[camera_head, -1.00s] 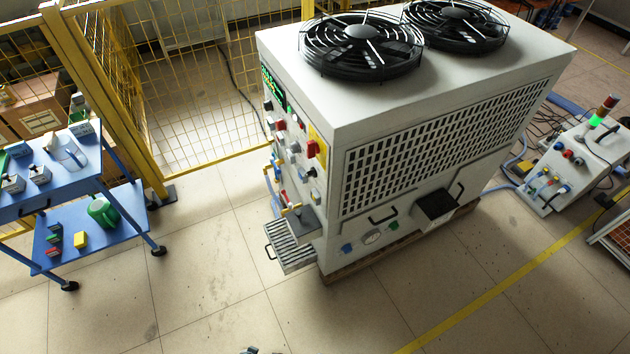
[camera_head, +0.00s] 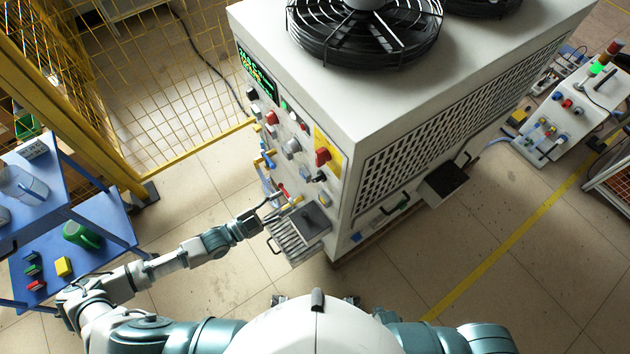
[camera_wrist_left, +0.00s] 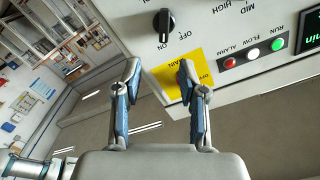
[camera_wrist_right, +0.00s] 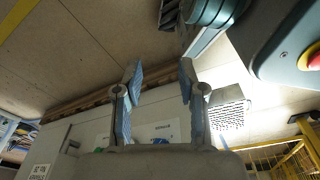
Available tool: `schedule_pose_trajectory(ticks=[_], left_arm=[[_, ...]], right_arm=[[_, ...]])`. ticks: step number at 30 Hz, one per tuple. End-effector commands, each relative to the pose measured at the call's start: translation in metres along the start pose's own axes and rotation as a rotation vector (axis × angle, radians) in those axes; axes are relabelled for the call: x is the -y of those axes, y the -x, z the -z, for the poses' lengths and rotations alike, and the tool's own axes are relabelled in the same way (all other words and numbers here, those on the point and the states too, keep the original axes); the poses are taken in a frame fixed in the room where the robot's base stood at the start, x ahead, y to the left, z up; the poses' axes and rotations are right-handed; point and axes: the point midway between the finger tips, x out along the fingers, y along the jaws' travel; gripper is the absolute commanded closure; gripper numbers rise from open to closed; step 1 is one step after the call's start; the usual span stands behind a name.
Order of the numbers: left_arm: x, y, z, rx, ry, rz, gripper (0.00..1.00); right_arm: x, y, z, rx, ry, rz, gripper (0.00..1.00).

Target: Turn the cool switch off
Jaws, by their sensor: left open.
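The white machine's front control panel (camera_head: 290,140) carries several knobs, lamps and a green display. A black rotary switch (camera_head: 318,177) sits below the red main switch (camera_head: 322,156) on its yellow plate; the black switch also shows, upside down, in the left wrist view (camera_wrist_left: 164,24) with ON and OFF marks. I cannot read which switch is marked cool. My left gripper (camera_head: 276,204) is open and empty in front of the panel's lower part. In its wrist view its fingertips (camera_wrist_left: 158,74) lie across the yellow plate's area. My right gripper (camera_wrist_right: 161,75) is open and empty.
A drawer-like grille tray (camera_head: 292,238) juts out below the panel near my left gripper. A blue cart (camera_head: 98,262) stands at the left, beside a yellow mesh fence (camera_head: 150,80). A small control box (camera_head: 570,110) stands at the right. Floor between is clear.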

Motion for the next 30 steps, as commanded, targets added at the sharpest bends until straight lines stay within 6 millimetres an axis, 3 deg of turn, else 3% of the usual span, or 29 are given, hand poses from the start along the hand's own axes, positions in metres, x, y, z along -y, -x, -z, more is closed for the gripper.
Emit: schedule_pose_trajectory(ticks=[9, 15, 21, 29, 30], left_arm=[[0.003, -0.074, -0.002, -0.005, 0.004, 0.002, 0.58], [0.002, -0.11, -0.001, -0.001, 0.002, 0.001, 0.58], [0.0, -0.125, -0.001, 0.002, -0.001, -0.001, 0.58], [0.002, -0.123, -0.002, 0.001, 0.001, 0.001, 0.58], [0.002, -0.123, -0.003, 0.0, 0.002, 0.001, 0.65]], right_arm=[[0.006, -0.004, -0.01, 0.008, 0.002, 0.008, 0.6], [0.018, -0.006, -0.01, 0.007, 0.002, 0.023, 0.6], [0.019, -0.006, -0.008, 0.005, -0.001, 0.024, 0.6], [0.0, -0.006, -0.008, 0.004, 0.004, 0.0, 0.6], [-0.002, -0.006, -0.008, 0.004, 0.004, -0.002, 0.6]])
